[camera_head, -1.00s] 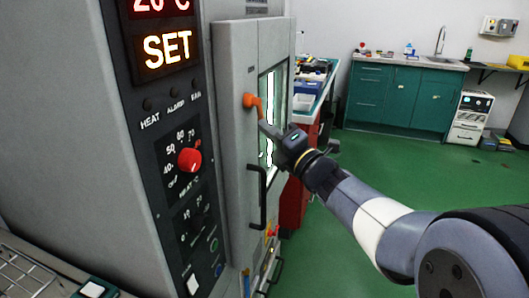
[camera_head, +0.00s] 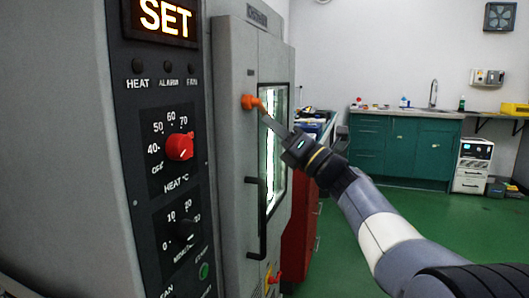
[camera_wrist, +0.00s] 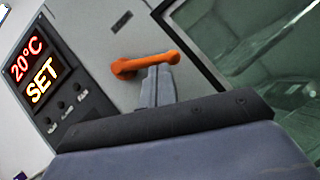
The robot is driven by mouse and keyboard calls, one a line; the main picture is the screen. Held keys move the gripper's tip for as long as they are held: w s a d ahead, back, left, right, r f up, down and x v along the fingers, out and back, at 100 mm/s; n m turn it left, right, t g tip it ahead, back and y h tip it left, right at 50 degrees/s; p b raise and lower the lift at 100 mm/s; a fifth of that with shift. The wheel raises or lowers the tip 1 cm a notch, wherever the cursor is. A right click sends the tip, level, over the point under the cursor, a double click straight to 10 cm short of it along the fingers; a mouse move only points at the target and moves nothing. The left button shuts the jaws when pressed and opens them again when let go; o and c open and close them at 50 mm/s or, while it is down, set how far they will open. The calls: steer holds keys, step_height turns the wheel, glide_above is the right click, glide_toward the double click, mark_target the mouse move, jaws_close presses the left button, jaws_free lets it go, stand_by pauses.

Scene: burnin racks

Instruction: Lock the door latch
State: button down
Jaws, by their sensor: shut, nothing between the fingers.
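The orange door latch (camera_head: 251,102) is on the upper part of the grey cabinet door, beside its tall window. Its short lever points right and slightly down in the head view. In the wrist view the latch (camera_wrist: 146,64) lies across the picture just beyond the fingertips. My gripper (camera_head: 267,119) is shut and empty, with its tips at the lever's free end. The fingers (camera_wrist: 157,84) reach the underside of the lever in the wrist view; I cannot tell whether they touch it. The grey door (camera_head: 246,62) looks closed.
A black vertical door handle (camera_head: 260,215) stands below the latch. The control panel (camera_head: 165,120) with a red knob (camera_head: 180,146) is to the left. A red cabinet (camera_head: 300,225) stands behind the door. Green floor (camera_head: 335,240) is open to the right.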

steer(key=shift+w+d+r+n+g+y+b, duration=0.25)
steer(key=shift+w+r+n+g+b, duration=0.1)
steer(key=shift+w+r+n, duration=0.2)
steer(key=shift+w+d+r+n+g+y+b, duration=0.1)
steer(key=shift+w+r+n+g+y+b, duration=0.15)
steer(key=shift+w+r+n+b, duration=0.25)
stand_by(0.4)
steer(key=s+d+f+b, duration=0.2)
steer(key=s+d+f, duration=0.1)
steer(key=d+f, duration=0.5)
steer(key=shift+d+f+b, duration=0.3)
steer(key=shift+f+b, duration=0.1)
steer(key=shift+f, duration=0.3)
steer(key=shift+s, duration=0.1)
